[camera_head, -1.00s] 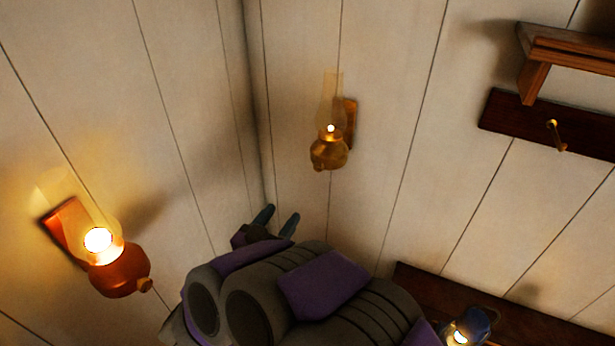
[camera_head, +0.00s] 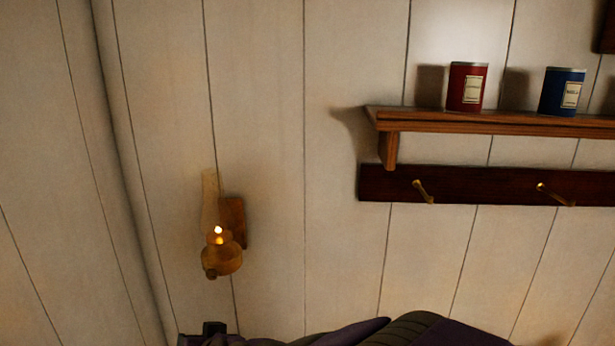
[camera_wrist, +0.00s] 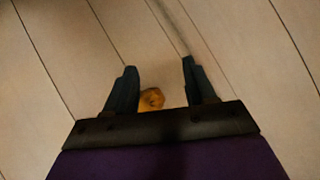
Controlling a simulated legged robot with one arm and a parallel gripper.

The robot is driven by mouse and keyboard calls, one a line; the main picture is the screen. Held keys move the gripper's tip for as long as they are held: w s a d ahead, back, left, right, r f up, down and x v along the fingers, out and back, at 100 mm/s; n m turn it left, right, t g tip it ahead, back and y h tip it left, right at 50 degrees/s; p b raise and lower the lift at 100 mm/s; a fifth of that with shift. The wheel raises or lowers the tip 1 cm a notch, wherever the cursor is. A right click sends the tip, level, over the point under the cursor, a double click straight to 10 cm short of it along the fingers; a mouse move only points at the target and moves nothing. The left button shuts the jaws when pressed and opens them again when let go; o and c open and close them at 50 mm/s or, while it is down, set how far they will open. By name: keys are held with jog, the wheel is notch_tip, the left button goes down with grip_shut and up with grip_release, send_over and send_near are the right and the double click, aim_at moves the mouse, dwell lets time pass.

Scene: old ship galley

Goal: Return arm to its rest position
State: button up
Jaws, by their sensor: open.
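My gripper (camera_wrist: 160,85) is open and empty in the wrist view, its two dark fingers apart and facing the pale plank wall. A small orange-brown round thing, seemingly part of a wall lamp, shows between the fingers near their base (camera_wrist: 151,99). In the head view my purple and grey arm lies along the bottom edge. The fingertips are not clearly visible there.
A lit oil lamp (camera_head: 222,252) is fixed to the plank wall, left of centre. A wooden shelf (camera_head: 500,122) at the right holds a red tin (camera_head: 467,87) and a blue tin (camera_head: 562,92). Below it is a dark peg rail (camera_head: 390,185) with brass hooks. A wall corner is at the left.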

jog(key=s+d+f+g+h+b, duration=0.2)
jog(key=s+d, duration=0.5)
jog(key=d, duration=0.4)
jog(key=s+d+f+g+h+b, duration=0.1)
jog(key=s+d+f+g+h, duration=0.1)
jog(key=s+d+f+g, duration=0.2)
jog(key=s+d+f, duration=0.3)
jog(key=d, duration=0.5)
jog(key=shift+s+g+h+b, duration=0.3)
jog(key=shift+b, duration=0.05)
jog(key=s+d+m+g+h, duration=0.1)
jog(key=s+d, duration=0.2)
jog(key=s, duration=0.1)
jog(key=s+d+f+m+g+h+b, duration=0.1)
jog(key=s+d, duration=0.3)
jog(key=s+d+g, duration=0.1)
jog(key=s+d, duration=0.3)
jog(key=shift+s+f+m+g+h, duration=0.1)
jog(key=shift+f+m+g+h, duration=0.2)
jog(key=shift+m+g+h, duration=0.1)
jog(key=shift+c, duration=0.3)
